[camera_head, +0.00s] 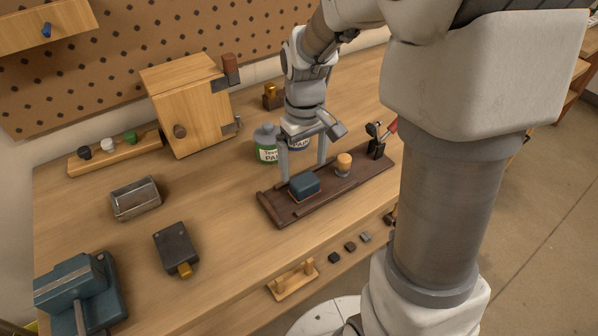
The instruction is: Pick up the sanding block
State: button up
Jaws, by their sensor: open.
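A small dark blue block with a pale lower edge (304,186), which looks like the sanding block, rests on a long dark brown wooden tray (277,209) on the bench. My gripper (303,171) points down over the tray, its two fingers spread apart and empty. The left fingertip is close to the block's back left edge, and the right one is behind its right side. I cannot tell whether either finger touches the block, or how far above the tray the tips are.
A small wooden-topped piece (344,164) and a dark clamp-like tool (376,141) stand to the block's right on the tray. A green-labelled paint bottle (265,143) stands close behind my gripper. A wooden box (187,109) is farther back.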

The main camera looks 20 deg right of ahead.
aim_at(305, 180)
jog(key=f, duration=0.2)
jog(key=s+f+b, duration=0.1)
jog(key=f, duration=0.1)
jog(key=shift+s+f, duration=0.1)
jog(key=shift+f, duration=0.5)
